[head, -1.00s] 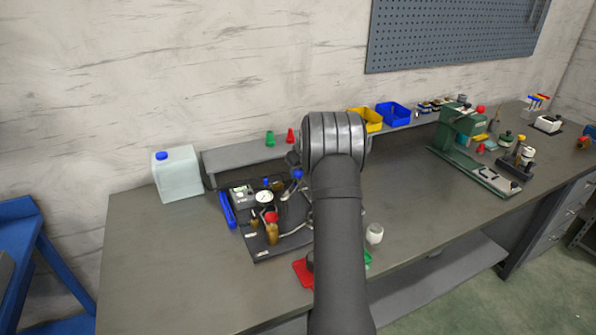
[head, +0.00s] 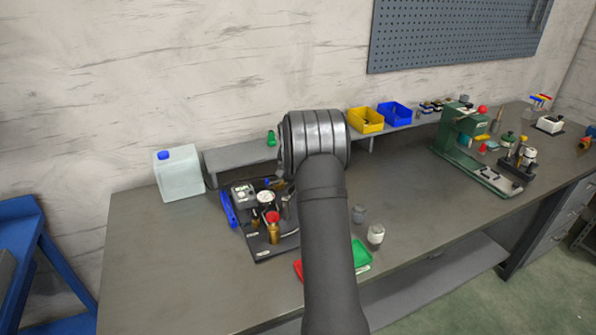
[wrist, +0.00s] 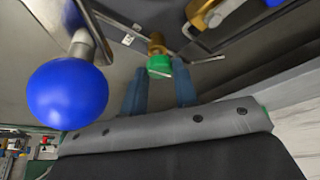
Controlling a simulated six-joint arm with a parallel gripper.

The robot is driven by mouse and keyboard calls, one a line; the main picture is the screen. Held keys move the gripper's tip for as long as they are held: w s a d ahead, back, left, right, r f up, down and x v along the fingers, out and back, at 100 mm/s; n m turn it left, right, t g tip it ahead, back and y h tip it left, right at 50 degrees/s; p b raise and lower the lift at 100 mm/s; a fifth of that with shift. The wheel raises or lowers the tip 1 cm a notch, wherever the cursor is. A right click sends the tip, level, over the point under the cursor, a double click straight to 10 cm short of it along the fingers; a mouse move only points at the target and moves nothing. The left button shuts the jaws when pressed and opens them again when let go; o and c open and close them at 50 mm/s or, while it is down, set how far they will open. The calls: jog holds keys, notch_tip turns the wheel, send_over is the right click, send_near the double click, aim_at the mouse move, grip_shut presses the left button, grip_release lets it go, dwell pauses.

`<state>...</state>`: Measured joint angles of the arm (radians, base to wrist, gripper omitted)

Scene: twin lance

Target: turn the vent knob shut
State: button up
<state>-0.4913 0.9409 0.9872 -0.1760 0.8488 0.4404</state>
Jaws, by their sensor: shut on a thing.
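A green knob (wrist: 159,66) on a brass stem sits between my gripper's (wrist: 158,82) two blue-grey fingers in the wrist view. The fingers are shut on its sides. I take it for the vent knob; no label on it is readable. A large blue ball (wrist: 67,93) on a metal rod hangs close at the left of the wrist view, beside the fingers. In the head view my arm hides the gripper and the green knob. The dark panel (head: 262,252) there carries a gauge (head: 265,197) and a brass valve with a red knob (head: 272,217).
Brass fittings (wrist: 205,14) and another blue part lie near the top of the wrist view. On the bench are a green tray (head: 361,256), a white-topped jar (head: 376,234) and a grey cylinder (head: 358,213). A translucent jug (head: 179,174) stands at left. The middle bench is fairly clear.

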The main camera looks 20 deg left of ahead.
jog(key=shift+m+h, duration=0.3)
jog(key=shift+m, duration=0.6)
jog(key=o, duration=1)
jog(key=v, duration=1.7)
jog(key=shift+a+r, duration=0.1)
jog(key=shift+r, duration=0.15)
